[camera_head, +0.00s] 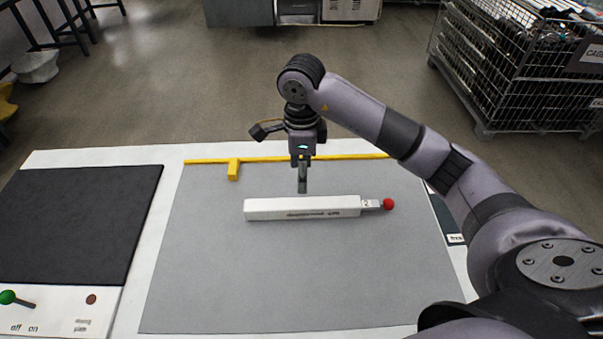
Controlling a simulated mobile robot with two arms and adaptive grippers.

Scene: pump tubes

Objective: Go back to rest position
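My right arm reaches in from the right, and its gripper (302,184) points down over the grey mat (260,285). Its fingers show as one narrow dark column, so I cannot tell whether they are open or shut. A long white block-shaped pump tube (285,208) with a red ball at its right end (388,204) lies across the mat. The fingertips appear just behind the tube's far edge; I cannot tell whether they touch it. My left gripper is not in view.
A yellow strip with a short stub (233,170) runs along the mat's far edge. At left are a black pad (75,220) and a panel with a green-knobbed lever (8,297) and off/on labels. A wire cage (510,75) stands behind right. The near mat is clear.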

